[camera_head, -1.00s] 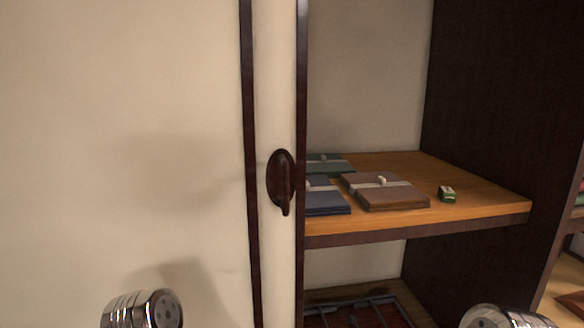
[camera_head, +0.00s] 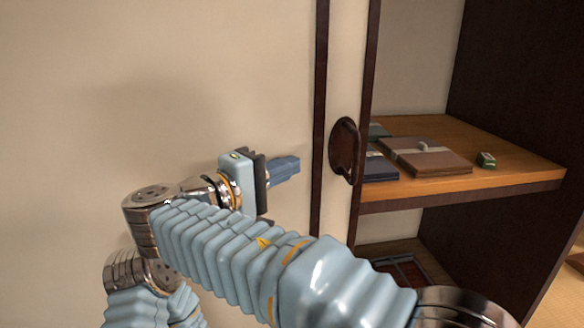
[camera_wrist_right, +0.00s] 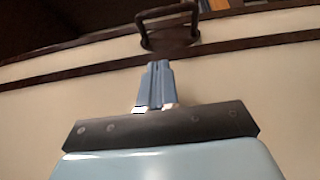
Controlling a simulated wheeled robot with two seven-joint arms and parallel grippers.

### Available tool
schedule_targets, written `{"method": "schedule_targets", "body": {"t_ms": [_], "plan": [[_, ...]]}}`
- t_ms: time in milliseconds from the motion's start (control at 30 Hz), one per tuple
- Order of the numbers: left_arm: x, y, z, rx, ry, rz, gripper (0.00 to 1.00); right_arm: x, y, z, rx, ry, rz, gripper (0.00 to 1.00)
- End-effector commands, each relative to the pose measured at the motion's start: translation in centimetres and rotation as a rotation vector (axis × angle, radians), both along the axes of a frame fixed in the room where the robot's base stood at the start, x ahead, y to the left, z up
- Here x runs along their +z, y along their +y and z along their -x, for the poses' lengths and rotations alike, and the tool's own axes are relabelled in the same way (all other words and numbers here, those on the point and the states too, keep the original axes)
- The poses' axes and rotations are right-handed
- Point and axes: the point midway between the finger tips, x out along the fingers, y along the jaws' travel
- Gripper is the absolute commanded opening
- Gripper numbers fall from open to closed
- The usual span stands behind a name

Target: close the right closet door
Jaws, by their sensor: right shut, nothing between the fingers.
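The right closet door (camera_head: 347,82) shows as a narrow cream strip between dark upright frames, beside a wide cream panel. The closet stands open to the right of it. A dark brown handle (camera_head: 344,150) sits on the strip; it also shows as a dark arch in the right wrist view (camera_wrist_right: 168,38). My right gripper (camera_head: 298,163) is shut and empty in front of the wide panel, left of the handle. In the right wrist view its blue fingertips (camera_wrist_right: 158,64) point toward the handle, apparently with a gap between. My left gripper is out of view.
Inside the open closet, a wooden shelf (camera_head: 520,170) holds folded cloth bundles (camera_head: 425,157) and a small green item (camera_head: 486,160). A dark grid-like thing (camera_head: 402,268) lies on a lower level. A wide cream panel (camera_head: 200,70) fills the left.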

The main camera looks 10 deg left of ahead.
Motion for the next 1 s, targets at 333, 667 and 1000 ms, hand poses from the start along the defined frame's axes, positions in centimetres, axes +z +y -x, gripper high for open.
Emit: {"method": "schedule_targets", "body": {"t_ms": [333,667,1000], "plan": [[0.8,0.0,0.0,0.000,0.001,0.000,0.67,0.1,-4.7,-5.9,-0.003,0.003,-0.001,0.00],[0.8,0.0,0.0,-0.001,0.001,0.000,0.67,-0.1,-8.2,-6.1,0.001,0.004,0.000,0.00],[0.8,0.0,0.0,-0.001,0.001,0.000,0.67,-0.1,-8.4,-6.1,0.001,0.004,0.000,0.00]]}}
